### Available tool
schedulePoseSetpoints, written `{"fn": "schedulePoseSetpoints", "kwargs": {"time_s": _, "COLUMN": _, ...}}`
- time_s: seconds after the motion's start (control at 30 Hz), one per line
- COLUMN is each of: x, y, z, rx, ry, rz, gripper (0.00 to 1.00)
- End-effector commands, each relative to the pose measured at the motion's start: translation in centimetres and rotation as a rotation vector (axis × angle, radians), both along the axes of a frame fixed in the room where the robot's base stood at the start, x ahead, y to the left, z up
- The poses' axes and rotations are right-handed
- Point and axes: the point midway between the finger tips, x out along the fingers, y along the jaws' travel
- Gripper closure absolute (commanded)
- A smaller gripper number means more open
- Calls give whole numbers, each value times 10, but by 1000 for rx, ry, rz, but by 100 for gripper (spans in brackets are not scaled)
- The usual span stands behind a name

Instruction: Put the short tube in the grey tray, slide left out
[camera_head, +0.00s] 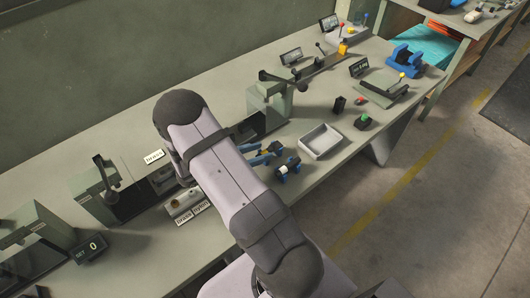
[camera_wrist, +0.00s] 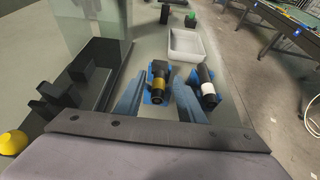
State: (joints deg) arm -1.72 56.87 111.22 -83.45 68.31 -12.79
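In the wrist view, my gripper (camera_wrist: 160,80) is open. Its two bluish fingers reach either side of a blue stand holding a short black tube with a yellow band (camera_wrist: 158,88); I cannot tell whether they touch. To its right, another blue stand holds a black tube with a white band (camera_wrist: 208,88). It also shows in the head view (camera_head: 286,169). Which one is the task's short tube is not clear. The empty-looking grey tray (camera_wrist: 186,45) lies beyond them; it also shows in the head view (camera_head: 320,153). I cannot clearly identify the slide.
A tall machine (camera_head: 269,98) stands behind the stands, and another (camera_head: 108,195) to the left. A grey block (camera_head: 184,203) with small labels lies left of my arm.

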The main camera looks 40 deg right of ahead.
Motion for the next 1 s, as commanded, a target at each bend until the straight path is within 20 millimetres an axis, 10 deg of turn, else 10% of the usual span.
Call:
{"fn": "schedulePoseSetpoints", "kwargs": {"time_s": 0.63, "x": -10, "y": 34, "z": 18, "rx": 29, "ry": -26, "rz": -49, "gripper": 65}}
{"fn": "schedulePoseSetpoints", "kwargs": {"time_s": 1.0, "x": -98, "y": 82, "z": 44, "rx": 358, "ry": -334, "rz": -541, "gripper": 65}}
